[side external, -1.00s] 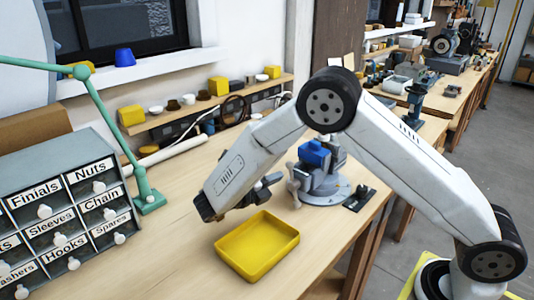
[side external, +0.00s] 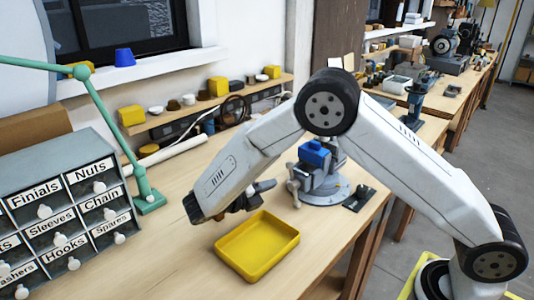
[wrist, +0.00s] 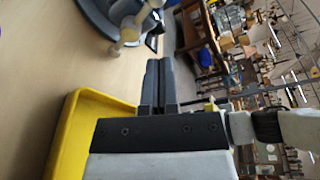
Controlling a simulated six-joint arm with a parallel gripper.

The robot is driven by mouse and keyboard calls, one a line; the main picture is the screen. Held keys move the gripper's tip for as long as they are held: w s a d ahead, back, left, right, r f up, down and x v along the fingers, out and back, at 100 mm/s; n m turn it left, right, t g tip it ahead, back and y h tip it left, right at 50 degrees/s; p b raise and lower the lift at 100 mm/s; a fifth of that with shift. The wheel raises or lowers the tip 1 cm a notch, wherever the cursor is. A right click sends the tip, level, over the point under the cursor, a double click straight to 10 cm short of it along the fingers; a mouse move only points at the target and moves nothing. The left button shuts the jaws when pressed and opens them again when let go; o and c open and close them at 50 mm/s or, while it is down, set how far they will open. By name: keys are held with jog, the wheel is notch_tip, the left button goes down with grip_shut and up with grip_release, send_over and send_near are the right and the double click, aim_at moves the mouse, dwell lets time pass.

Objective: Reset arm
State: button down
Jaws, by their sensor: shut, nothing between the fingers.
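My gripper (wrist: 159,82) is shut and empty; its two dark fingers lie together in the wrist view. In the side external view my gripper (side external: 268,186) shows only in part behind my forearm, above the bench between the yellow tray and the vise. The yellow tray (side external: 286,252) lies empty on the bench, just in front of my gripper. Its yellow rim also shows in the wrist view (wrist: 62,140), at the left beside my wrist.
A grey vise with blue jaws (side external: 314,155) stands behind my gripper. A labelled drawer cabinet (side external: 60,165) and a green lamp arm (side external: 110,130) stand at the left. A shelf (side external: 205,105) with small parts runs along the wall. The bench's left middle is clear.

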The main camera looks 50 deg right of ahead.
jog(key=s+f+m+y, duration=0.1)
jog(key=s+m+y, duration=0.3)
jog(key=m, duration=0.2)
jog(key=s+d+f+m+y, duration=0.1)
jog(key=s+m+y, duration=0.3)
jog(key=m, duration=0.2)
jog(key=s+d+f+m+t+y, duration=0.1)
jog(key=s+f+m+y, duration=0.1)
jog(key=s+m+y, duration=0.2)
jog(key=shift+d+m+y, duration=0.15)
jog(key=shift+m+y, duration=0.45)
jog(key=shift+m, duration=0.4)
jog(key=m, duration=0.1)
jog(key=s+m+t+y, duration=0.1)
jog(key=m, duration=0.2)
jog(key=shift+s+a+r+t+y, duration=0.15)
jog(key=shift+s+a+t+y, duration=0.15)
jog(key=shift+y, duration=0.1)
jog(key=m, duration=0.1)
jog(key=m+t, duration=0.1)
jog(key=m, duration=0.2)
jog(key=shift+s+r+t+y, duration=0.25)
jog(key=shift+s+t+y, duration=0.05)
jog(key=shift+y, duration=0.1)
jog(key=m, duration=0.1)
jog(key=m+t, duration=0.1)
jog(key=shift+s+d+r+m, duration=0.1)
jog(key=shift+s+r+m, duration=0.05)
jog(key=shift+m, duration=0.15)
